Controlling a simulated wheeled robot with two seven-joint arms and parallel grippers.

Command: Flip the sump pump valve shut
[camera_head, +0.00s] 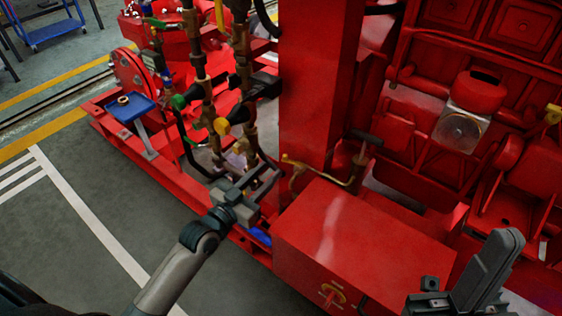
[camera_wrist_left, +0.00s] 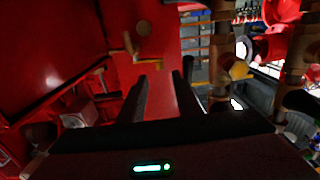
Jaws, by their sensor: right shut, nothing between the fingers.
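Brass valves on vertical pipes stand left of the red post. One has a yellow handle (camera_head: 222,126), another a green handle (camera_head: 178,101). I cannot tell which is the sump pump valve. My left gripper (camera_head: 266,172) is open and empty, low in front of the pipes and post. In the left wrist view its fingers (camera_wrist_left: 162,88) point at the red post, with a yellow-handled valve (camera_wrist_left: 238,69) to their right and a brass lever (camera_wrist_left: 135,46) beyond to the left. My right gripper (camera_head: 492,265) is shut and empty at lower right.
The red post (camera_head: 318,80) rises between the pipes and the engine side. A blue tray (camera_head: 130,107) stands at left. Grey floor (camera_head: 60,240) is open at lower left.

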